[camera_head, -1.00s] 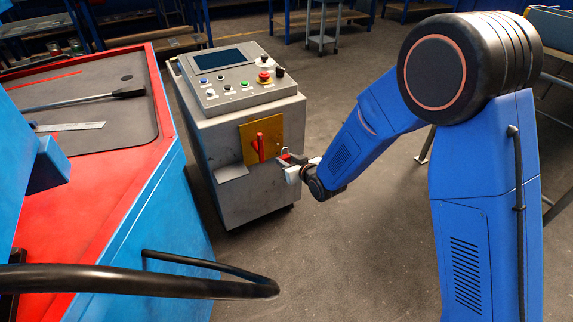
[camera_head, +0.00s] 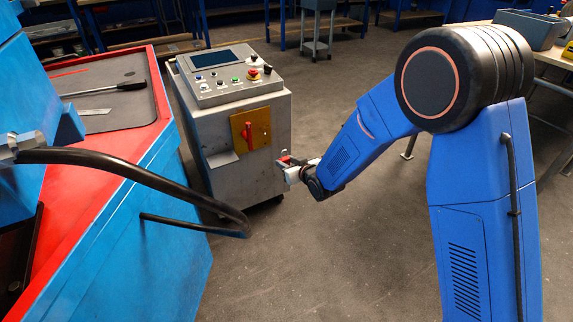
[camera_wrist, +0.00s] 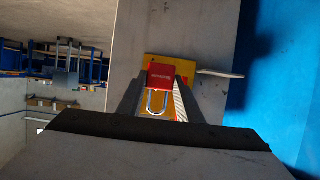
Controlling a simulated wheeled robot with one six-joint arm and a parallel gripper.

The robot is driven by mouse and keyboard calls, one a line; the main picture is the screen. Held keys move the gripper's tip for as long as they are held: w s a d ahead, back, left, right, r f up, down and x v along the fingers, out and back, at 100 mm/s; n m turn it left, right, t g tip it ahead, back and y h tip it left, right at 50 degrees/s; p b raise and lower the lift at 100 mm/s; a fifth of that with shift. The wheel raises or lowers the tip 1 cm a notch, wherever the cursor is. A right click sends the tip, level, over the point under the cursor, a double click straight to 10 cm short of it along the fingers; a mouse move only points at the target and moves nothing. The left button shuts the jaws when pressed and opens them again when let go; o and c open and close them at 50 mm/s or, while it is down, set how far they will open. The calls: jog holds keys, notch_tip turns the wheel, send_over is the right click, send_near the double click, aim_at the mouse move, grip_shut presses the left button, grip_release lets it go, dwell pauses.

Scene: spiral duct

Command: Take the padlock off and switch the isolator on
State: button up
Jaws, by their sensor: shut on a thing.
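The isolator (camera_head: 248,133) is a red upright handle on a yellow plate (camera_head: 262,128), on the front of a grey control cabinet (camera_head: 255,177). My gripper (camera_head: 285,163) is to the right of and below the plate, apart from it. In the wrist view my gripper (camera_wrist: 160,86) is shut on the red padlock (camera_wrist: 160,75), one finger on each side of its body. Its bare metal shackle (camera_wrist: 149,103) hangs toward the palm and loops around nothing visible.
A small grey shelf (camera_head: 221,159) juts from the cabinet front, left of the plate. A red-topped blue machine (camera_head: 150,215) with a black hose (camera_head: 150,172) fills the left. The floor (camera_head: 330,270) between the machine and my arm is clear. A workbench (camera_head: 550,50) stands at right.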

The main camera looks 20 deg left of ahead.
jog(key=shift+r, duration=0.3)
jog(key=shift+s+d, duration=0.1)
